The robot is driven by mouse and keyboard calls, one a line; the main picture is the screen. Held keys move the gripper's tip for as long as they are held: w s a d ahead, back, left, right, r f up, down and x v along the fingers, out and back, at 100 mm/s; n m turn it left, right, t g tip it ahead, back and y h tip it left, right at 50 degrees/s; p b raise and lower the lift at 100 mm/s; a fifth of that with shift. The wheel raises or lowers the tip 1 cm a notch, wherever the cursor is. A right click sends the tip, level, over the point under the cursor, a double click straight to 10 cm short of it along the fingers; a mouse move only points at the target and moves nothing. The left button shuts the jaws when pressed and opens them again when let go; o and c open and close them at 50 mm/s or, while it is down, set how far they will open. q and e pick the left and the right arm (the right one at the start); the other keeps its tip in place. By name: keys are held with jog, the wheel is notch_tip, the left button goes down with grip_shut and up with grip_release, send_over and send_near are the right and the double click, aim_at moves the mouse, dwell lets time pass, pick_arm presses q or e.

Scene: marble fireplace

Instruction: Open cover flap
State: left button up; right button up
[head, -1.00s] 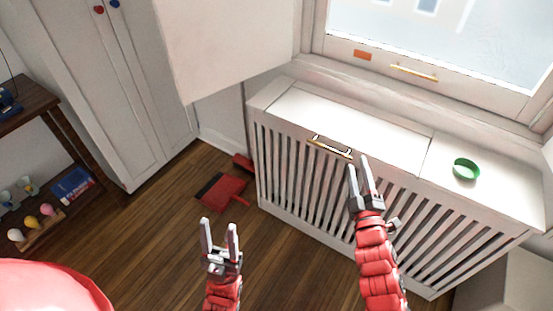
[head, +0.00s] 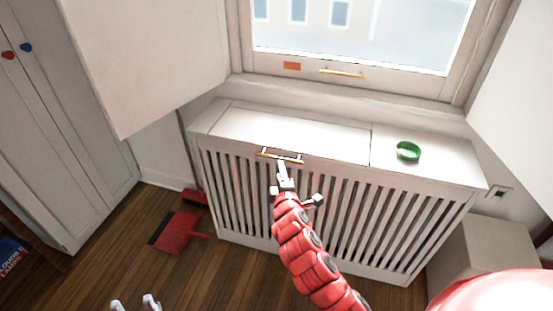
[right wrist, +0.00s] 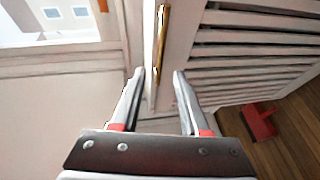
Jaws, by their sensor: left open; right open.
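The cover flap (head: 300,130) is the white panel in the top of the slatted radiator cover, and it lies flat and closed. Its brass handle (head: 268,154) is on the front edge. In the right wrist view the handle (right wrist: 161,45) stands just beyond the fingertips, in line with the gap between them. My right gripper (head: 282,168) is open and empty, close in front of the handle; I cannot tell whether it touches. My left gripper (head: 136,304) is open and empty at the bottom edge, mostly cut off, over the floor.
A green bowl (head: 408,151) sits on the cover's fixed right part. A window (head: 360,35) with a brass handle (head: 342,72) is behind. A red dustpan (head: 180,232) lies on the floor at left. A box (head: 485,255) stands at right. A white cabinet (head: 145,60) overhangs at left.

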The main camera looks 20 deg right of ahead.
aim_at(278, 159)
jog(key=x, duration=0.9)
jog(key=shift+f, duration=0.15)
grip_shut()
dwell(1.1)
